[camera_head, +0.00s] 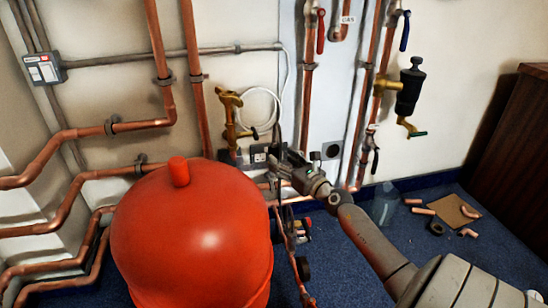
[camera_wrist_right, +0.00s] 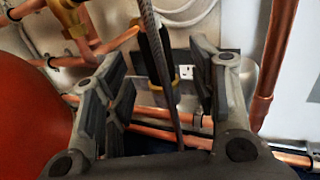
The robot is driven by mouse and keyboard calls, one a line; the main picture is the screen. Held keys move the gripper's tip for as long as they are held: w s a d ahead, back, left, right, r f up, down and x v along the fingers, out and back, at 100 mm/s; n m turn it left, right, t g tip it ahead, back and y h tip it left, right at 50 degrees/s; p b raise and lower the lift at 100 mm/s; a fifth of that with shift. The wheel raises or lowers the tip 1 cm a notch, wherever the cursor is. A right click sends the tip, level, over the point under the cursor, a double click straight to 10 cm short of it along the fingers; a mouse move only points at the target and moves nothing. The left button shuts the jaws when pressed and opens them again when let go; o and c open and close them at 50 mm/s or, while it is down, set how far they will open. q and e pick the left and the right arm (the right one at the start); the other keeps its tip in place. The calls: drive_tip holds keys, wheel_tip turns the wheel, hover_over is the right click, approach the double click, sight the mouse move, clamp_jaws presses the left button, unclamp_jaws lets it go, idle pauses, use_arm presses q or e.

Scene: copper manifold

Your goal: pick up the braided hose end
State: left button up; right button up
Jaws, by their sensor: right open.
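The braided hose (camera_wrist_right: 160,55) is a thin grey woven line that hangs down through the right wrist view. It passes between the two open fingers of my right gripper (camera_wrist_right: 153,88), with a gap on both sides. I cannot tell which part of the hose is its end. In the head view my right gripper (camera_head: 279,166) reaches in from the lower right to the wall, just right of the brass valve. The hose is hard to make out there. My left gripper is not in view.
A red tank (camera_head: 190,235) stands close, left of my right arm. A brass valve (camera_head: 231,115) and copper pipes (camera_head: 309,85) surround the gripper at the wall. A grey socket box (camera_head: 240,157) sits behind it. Loose copper pieces lie by a cardboard sheet (camera_head: 452,209) at right.

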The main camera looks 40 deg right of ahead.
sight(277, 156)
drive_tip(key=shift+w+d+b, duration=0.2)
drive_tip(key=shift+w+b, duration=0.7)
drive_tip(key=shift+w, duration=1.7)
clamp_jaws()
